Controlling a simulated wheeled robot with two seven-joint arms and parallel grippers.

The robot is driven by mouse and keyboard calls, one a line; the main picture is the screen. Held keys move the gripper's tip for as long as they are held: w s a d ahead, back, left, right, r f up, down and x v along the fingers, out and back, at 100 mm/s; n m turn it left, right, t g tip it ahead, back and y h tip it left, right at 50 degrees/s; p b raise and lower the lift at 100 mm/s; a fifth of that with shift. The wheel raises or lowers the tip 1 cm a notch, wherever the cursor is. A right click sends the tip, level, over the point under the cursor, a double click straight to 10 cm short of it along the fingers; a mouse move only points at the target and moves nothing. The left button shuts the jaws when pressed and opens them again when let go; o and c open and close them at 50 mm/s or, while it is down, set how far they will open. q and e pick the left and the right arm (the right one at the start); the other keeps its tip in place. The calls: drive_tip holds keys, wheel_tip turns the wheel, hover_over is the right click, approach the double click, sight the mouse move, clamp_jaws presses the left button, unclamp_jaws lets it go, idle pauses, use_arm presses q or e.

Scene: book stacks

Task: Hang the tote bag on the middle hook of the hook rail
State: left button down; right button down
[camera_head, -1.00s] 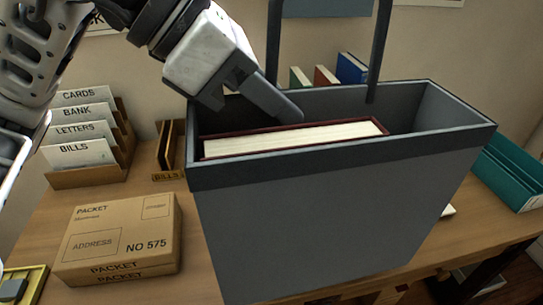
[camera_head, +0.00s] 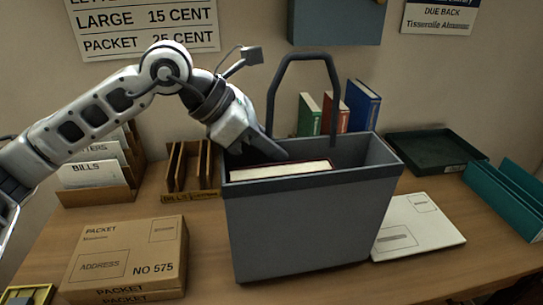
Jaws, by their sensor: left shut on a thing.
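The tote bag (camera_head: 305,225) is grey and boxy, with a dark rim and a tall arched handle (camera_head: 305,58). It is upright in the middle of the head view, over the desk. I cannot tell whether its base touches the desk. A dark red book (camera_head: 285,170) with pale pages lies inside it. My left gripper (camera_head: 278,152) reaches in from the upper left at the bag's left rim, beside the handle's left leg. It is shut on the tote bag; its fingertips are partly hidden. No hooks show. My right gripper is out of view.
A blue-grey board (camera_head: 335,25) is on the wall, cut by the top edge. A packet box (camera_head: 130,255) and letter sorter (camera_head: 100,175) are at left. Upright books (camera_head: 362,105) stand behind the bag. A white parcel (camera_head: 420,228), dark tray (camera_head: 430,150) and teal holder (camera_head: 505,195) are right.

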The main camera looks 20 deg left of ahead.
use_arm(q)
drive_tip(key=shift+f, duration=1.05)
drive_tip(key=shift+f, duration=0.15)
drive_tip(key=c, duration=1.5)
unclamp_jaws()
drive_tip(key=shift+s, duration=0.1)
drive_tip(key=shift+a, duration=0.1)
drive_tip(key=s+b+v, duration=0.1)
drive_tip(key=b+v, duration=0.1)
drive_tip(key=v, duration=1.3)
drive_tip(key=shift+b, duration=0.3)
drive_tip(key=shift+s+a, duration=0.1)
drive_tip(key=shift+a, duration=0.05)
